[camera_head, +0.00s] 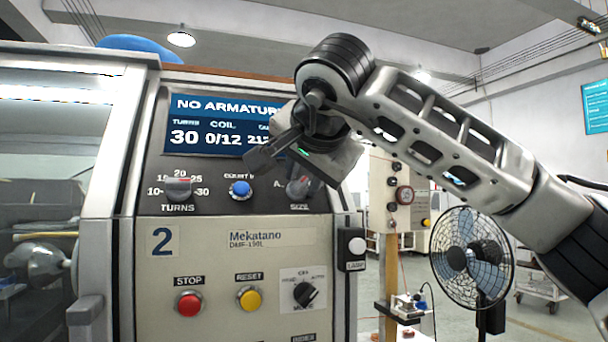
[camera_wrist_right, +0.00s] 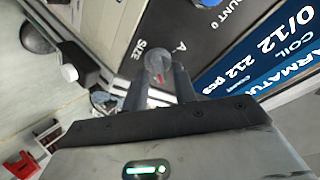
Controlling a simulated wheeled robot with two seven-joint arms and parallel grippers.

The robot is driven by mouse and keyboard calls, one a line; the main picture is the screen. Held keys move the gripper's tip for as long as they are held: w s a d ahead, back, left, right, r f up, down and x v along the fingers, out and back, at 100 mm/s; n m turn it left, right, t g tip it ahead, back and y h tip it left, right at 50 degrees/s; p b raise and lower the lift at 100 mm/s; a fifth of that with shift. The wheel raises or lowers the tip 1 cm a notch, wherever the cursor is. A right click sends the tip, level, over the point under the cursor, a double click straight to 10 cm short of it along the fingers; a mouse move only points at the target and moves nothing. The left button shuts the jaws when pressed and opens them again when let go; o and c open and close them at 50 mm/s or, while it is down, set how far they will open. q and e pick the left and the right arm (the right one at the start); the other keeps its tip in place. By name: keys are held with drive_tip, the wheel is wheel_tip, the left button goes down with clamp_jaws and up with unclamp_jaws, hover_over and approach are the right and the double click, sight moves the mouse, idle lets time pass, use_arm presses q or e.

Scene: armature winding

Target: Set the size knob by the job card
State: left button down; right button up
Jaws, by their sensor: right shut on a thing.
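The size knob (camera_head: 299,188) is a grey knob above the SIZE label on the winding machine's panel (camera_head: 215,240), partly hidden by my right gripper. My right gripper (camera_head: 290,172) reaches down to it from the upper right. In the right wrist view the round knob (camera_wrist_right: 157,64) sits between the two dark fingers (camera_wrist_right: 158,85), which are shut on it. A red mark shows on the knob. Beside it only the letter A of the scale shows; the setting cannot be read. I cannot make out a job card. My left gripper is out of view.
The display (camera_head: 215,125) reads NO ARMATURE, turns 30, coil 0/12. The turns knob (camera_head: 178,187) and blue count button (camera_head: 240,188) lie to the left. Below are a red stop button (camera_head: 188,303), yellow reset button (camera_head: 249,298) and black mode knob (camera_head: 305,294). A fan (camera_head: 468,255) stands at right.

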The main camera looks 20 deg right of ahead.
drive_tip(key=shift+m, duration=1.4)
drive_tip(key=shift+h, duration=0.3)
drive_tip(key=o, duration=0.6)
drive_tip(key=b+v, duration=0.1)
drive_tip(key=v, duration=1.5)
drive_tip(key=shift+r, duration=0.3)
drive_tip(key=shift+w+d, duration=0.1)
